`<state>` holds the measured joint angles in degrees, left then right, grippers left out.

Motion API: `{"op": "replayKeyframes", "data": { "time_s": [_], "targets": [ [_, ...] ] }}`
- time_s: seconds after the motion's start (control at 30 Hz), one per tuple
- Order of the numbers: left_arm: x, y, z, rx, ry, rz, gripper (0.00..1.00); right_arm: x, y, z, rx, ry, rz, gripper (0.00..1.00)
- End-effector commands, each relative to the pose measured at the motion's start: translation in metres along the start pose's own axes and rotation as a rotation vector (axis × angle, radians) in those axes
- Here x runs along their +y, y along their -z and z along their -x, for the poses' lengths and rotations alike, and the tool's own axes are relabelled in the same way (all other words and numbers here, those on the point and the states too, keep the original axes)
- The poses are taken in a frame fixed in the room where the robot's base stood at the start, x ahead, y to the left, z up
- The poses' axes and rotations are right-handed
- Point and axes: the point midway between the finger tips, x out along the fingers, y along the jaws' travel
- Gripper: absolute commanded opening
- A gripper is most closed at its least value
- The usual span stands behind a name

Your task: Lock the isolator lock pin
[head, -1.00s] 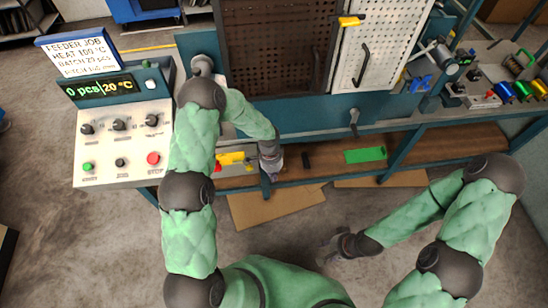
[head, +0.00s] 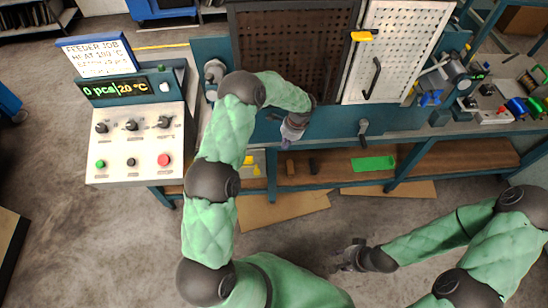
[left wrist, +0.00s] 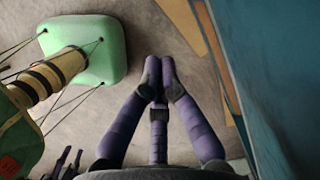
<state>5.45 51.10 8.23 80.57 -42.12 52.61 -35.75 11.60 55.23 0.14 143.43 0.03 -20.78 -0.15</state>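I cannot single out the isolator lock pin for certain. A yellow part (head: 257,168) shows low behind my left arm in the head view, partly hidden by it. A grey round fitting (head: 214,71) sits on the teal frame left of the dark perforated panel. My left gripper (head: 291,133) is in front of the teal rail, below that panel and right of the yellow part. In the left wrist view the left gripper's fingertips (left wrist: 158,76) meet with nothing visible between them. My right gripper (head: 350,257) hangs low over the floor; its fingers are too small to read.
A control panel (head: 132,158) with knobs and buttons stands at the left. A lower shelf (head: 440,158) holds a green mat (head: 373,164) and small blocks. A grey handle (head: 363,128) hangs from the teal rail. A bench with tools is at the right. Cardboard (head: 283,208) lies on the floor.

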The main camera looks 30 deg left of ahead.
Motion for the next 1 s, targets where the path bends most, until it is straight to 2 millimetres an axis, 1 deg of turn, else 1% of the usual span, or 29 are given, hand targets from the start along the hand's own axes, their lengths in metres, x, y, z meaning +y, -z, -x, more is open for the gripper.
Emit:
{"op": "replayKeyframes", "data": {
  "time_s": [0.17, 1.0],
  "targets": [
    [0.001, 0.0, -0.029, -0.002, -0.004, -0.001, 0.0, 0.002, 0.0, -0.006, 0.0, 0.0, 0.0, 0.4],
    [0.001, 0.001, -0.186, 0.0, -0.003, -0.001, 0.0, 0.012, 0.001, -0.035, 0.0, 0.0, 0.0, 0.4]
  ]
}}
